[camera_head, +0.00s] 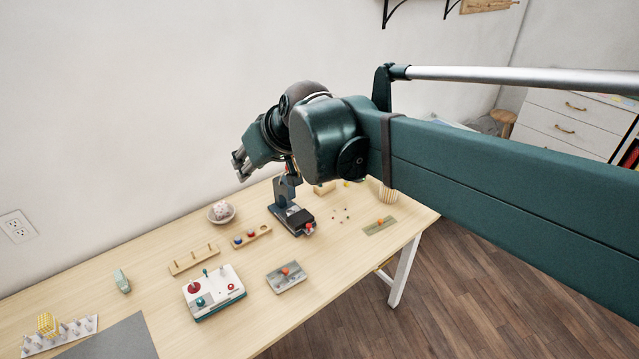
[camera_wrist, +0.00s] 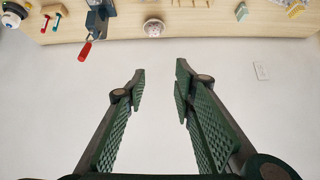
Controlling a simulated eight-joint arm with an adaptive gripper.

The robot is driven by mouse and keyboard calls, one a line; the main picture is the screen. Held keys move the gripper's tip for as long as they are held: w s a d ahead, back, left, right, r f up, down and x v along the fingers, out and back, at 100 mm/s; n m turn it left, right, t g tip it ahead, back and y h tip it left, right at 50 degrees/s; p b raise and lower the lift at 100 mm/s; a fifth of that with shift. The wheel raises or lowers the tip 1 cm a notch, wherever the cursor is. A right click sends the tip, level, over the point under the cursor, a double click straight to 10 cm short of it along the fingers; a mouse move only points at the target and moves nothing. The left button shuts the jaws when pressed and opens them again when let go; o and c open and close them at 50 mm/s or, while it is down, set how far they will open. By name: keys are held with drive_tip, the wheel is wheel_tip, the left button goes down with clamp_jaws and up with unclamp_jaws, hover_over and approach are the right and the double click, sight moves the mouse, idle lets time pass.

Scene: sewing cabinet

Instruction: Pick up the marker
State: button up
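I cannot pick out a marker for certain in either view. Two small sticks, one red (camera_wrist: 57,20) and one blue (camera_wrist: 45,23), lie at the upper left of the wrist view, too small to name. My gripper (camera_head: 240,166) is raised above the back of the table, near the wall. In the wrist view my gripper (camera_wrist: 160,72) has its two green ridged fingers apart, with only white wall between them. It holds nothing and touches nothing.
The wooden table (camera_head: 250,320) carries a dark press-like device (camera_head: 291,215), a bowl (camera_head: 222,213), a white control box (camera_head: 213,292), a grey plate (camera_head: 286,277), a peg rack (camera_head: 193,261) and a green object (camera_head: 122,281). My arm crosses the right side.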

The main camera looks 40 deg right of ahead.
drive_tip(key=w+d+t+b, duration=0.1)
drive_tip(key=w+d+b, duration=0.1)
drive_tip(key=w+d, duration=0.65)
drive_tip(key=w+d+f+m+t+h+b, duration=0.1)
drive_tip(key=w+d, duration=0.2)
drive_tip(key=d, duration=0.8)
drive_tip(key=w+d+f+t+h+b, duration=0.1)
drive_tip(key=w+d, duration=0.3)
drive_tip(key=d, duration=0.7)
drive_tip(key=w+d+f+m+t+h+b, duration=0.1)
drive_tip(key=w+d+f+b, duration=0.15)
drive_tip(key=d, duration=0.75)
wheel_tip(320, 180, down, 32)
drive_tip(key=p, duration=0.1)
drive_tip(key=shift+w+r, duration=0.15)
drive_tip(key=shift+w, duration=0.15)
drive_tip(key=shift+x, duration=1.25)
drive_tip(key=shift+w, duration=0.1)
